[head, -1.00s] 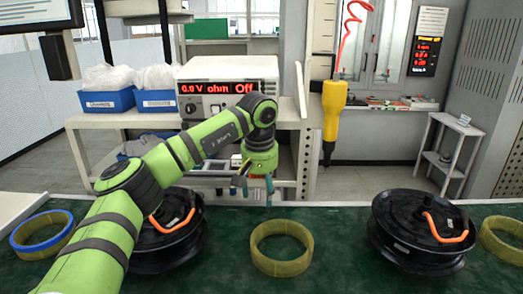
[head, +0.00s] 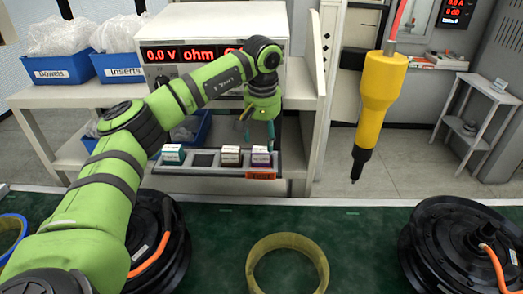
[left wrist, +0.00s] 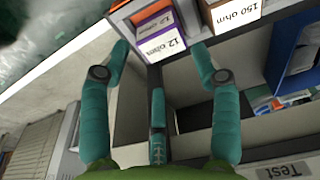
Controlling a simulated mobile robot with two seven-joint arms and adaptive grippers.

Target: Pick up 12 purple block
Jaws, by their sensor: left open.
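The purple block (head: 261,157) sits in the right-hand slot of a grey tray (head: 212,172) on the shelf beyond the green bench. In the left wrist view the purple block (left wrist: 160,32) shows a white label reading 12 ohm, at the top between and beyond my fingertips. My left gripper (head: 258,138) points down just above the block. In the left wrist view my left gripper (left wrist: 160,48) is open, with a teal finger on either side and nothing held. I cannot tell whether a finger touches the block. My right gripper is out of view.
A brown-edged block (head: 231,156) and a teal block (head: 173,154) sit in the same tray, with an empty slot between them. The ohm meter (head: 205,50) stands behind. A yellow tool (head: 379,95) hangs to the right. Black hub motors stand on the bench (head: 350,235).

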